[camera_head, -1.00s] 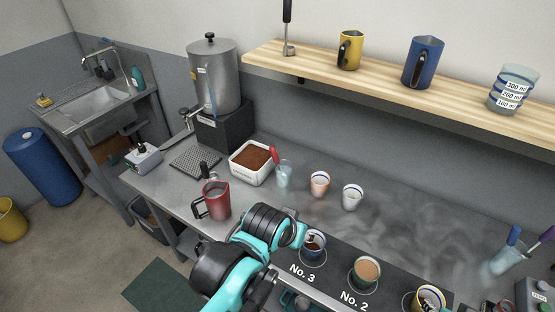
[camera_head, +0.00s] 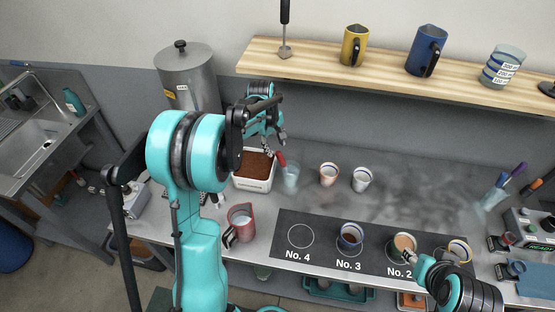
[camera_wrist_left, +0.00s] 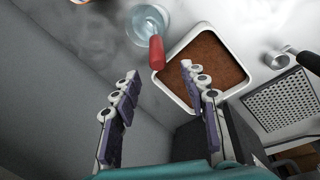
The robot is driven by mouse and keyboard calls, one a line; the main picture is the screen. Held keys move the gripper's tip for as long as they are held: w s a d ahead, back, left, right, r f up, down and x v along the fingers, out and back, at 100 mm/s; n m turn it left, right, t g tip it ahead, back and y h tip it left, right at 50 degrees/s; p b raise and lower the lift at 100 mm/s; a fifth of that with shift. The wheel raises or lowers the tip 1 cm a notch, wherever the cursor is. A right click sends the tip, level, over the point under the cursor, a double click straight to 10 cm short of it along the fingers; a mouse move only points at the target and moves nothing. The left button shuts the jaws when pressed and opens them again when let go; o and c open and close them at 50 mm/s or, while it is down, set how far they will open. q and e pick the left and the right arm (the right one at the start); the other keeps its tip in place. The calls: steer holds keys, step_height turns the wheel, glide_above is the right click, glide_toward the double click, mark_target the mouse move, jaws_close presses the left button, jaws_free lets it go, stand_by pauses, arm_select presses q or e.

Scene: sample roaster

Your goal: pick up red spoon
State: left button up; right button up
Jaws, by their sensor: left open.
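The red spoon (camera_head: 281,158) leans in a clear glass (camera_head: 290,178), its handle sticking up beside the white tub. In the left wrist view the red handle (camera_wrist_left: 156,53) points toward me, with the glass (camera_wrist_left: 147,24) beyond it. My left gripper (camera_head: 273,146) is open and empty, close to the handle. In the left wrist view the handle lies just past and between the open fingertips (camera_wrist_left: 158,76), apart from them. My right gripper (camera_head: 409,258) is low at the right, by the No. 2 cup; its jaws are too small to tell.
A white tub of brown grounds (camera_head: 254,184) stands beside the glass. A red mug (camera_head: 241,222) is in front. Two small cups (camera_head: 328,175) (camera_head: 362,180) stand to the right. The wooden shelf (camera_head: 390,75) runs above.

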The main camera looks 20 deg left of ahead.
mark_target(280, 158)
arm_select(q)
steer(key=f, duration=0.2)
steer(key=w+f, duration=0.1)
steer(key=shift+w+d+b, duration=0.1)
steer(key=shift+d+b, duration=0.2)
steer(key=shift+b, duration=0.1)
steer(key=f, duration=0.1)
steer(key=d+f+b, duration=0.1)
steer(key=f, duration=0.2)
steer(key=shift+s+d, duration=0.3)
steer(key=shift+s, duration=0.05)
steer(key=shift+w+f+b, duration=0.1)
steer(key=shift+f+b, duration=0.2)
steer(key=shift+f, duration=0.1)
steer(key=shift+w, duration=0.15)
steer(key=shift+w+a, duration=0.1)
steer(key=shift+w, duration=0.05)
jaws_close()
